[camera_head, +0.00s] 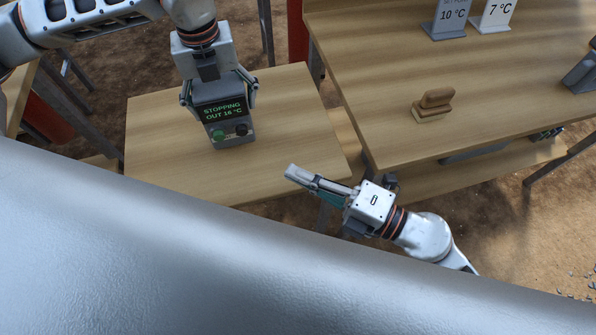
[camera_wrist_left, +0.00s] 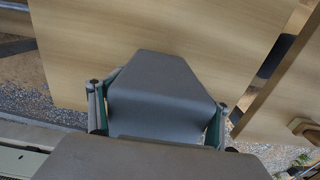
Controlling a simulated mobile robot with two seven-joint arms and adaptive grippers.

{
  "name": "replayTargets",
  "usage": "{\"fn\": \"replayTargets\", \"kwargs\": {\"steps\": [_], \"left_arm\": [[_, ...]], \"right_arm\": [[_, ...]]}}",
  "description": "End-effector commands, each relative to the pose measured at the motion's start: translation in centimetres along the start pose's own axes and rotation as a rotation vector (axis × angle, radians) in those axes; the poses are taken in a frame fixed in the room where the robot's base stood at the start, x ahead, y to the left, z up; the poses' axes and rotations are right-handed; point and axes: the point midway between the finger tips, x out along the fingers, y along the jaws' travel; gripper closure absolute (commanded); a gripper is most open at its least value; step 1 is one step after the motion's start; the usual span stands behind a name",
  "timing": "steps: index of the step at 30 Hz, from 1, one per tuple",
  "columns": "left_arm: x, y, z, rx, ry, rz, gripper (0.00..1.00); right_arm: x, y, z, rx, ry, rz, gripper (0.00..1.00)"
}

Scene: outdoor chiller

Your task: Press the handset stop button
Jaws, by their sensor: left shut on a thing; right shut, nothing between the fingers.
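The handset (camera_head: 222,113) is a grey box with a dark screen in green letters, "STOPPING OUT 16 °C". Below the screen are a green button (camera_head: 218,135) and a dark button (camera_head: 241,130); I cannot tell which is the stop button. My left gripper (camera_head: 218,98) is shut on the handset from above, one finger on each side. In the left wrist view the handset's grey back (camera_wrist_left: 160,95) shows between the fingers. The handset is over the small table; I cannot tell whether it touches it. My right gripper (camera_head: 290,172) is shut and empty, right of and nearer than the handset.
The small wooden table (camera_head: 155,150) is otherwise bare. A larger wooden table (camera_head: 370,75) at right holds a wooden block piece (camera_head: 433,104) and cards reading "10 °C" (camera_head: 452,17) and "7 °C" (camera_head: 494,12). A gap separates the tables.

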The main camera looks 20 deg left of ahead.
Motion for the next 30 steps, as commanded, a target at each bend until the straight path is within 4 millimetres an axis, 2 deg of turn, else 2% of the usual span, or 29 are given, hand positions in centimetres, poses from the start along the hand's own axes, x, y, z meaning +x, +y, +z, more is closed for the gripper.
{"fn": "replayTargets", "kwargs": {"steps": [1,13,14,16,30], "left_arm": [[1.16,0.40,-0.82,0.007,0.024,0.020,0.80],[1.16,0.41,-0.80,0.006,0.024,0.020,0.80],[1.16,0.42,-0.80,0.006,0.024,0.020,0.22],[1.18,0.44,-0.78,0.005,0.024,0.021,0.04],[0.20,0.25,-0.31,0.002,0.010,0.011,0.03]], "right_arm": [[0.01,-0.28,-0.03,0.003,0.000,-0.001,1.00],[0.02,-0.28,-0.02,0.003,0.000,-0.001,1.00],[0.02,-0.28,-0.02,0.003,0.000,-0.001,1.00],[0.02,-0.28,-0.02,0.003,0.000,-0.001,1.00],[0.02,-0.07,0.00,0.001,0.000,0.000,1.00]]}}
